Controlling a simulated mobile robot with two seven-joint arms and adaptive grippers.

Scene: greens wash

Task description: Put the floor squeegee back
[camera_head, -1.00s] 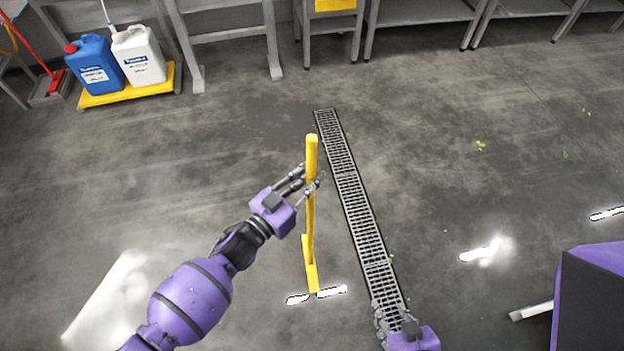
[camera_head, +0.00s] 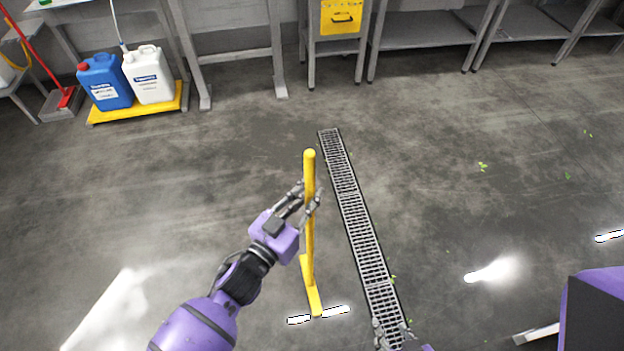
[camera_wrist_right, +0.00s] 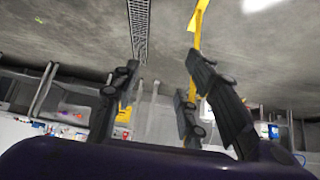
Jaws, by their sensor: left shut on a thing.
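The yellow floor squeegee (camera_head: 309,240) stands roughly upright in the middle of the head view, handle up and head (camera_head: 311,288) at the bottom. I cannot tell whether its head touches the floor. My left gripper (camera_head: 306,203) is shut on the upper part of the handle. My right gripper (camera_head: 392,336) is at the bottom edge of the head view, right of the squeegee and over the drain. In the right wrist view its fingers (camera_wrist_right: 160,98) are spread apart with nothing between them. Part of the squeegee (camera_wrist_right: 199,25) shows beyond them there.
A grated floor drain (camera_head: 355,215) runs just right of the squeegee. A blue jug (camera_head: 104,82) and a white jug (camera_head: 150,75) stand on a yellow platform (camera_head: 140,106) at the back left, near a red-handled tool (camera_head: 40,55). Steel tables line the back. The floor between is clear.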

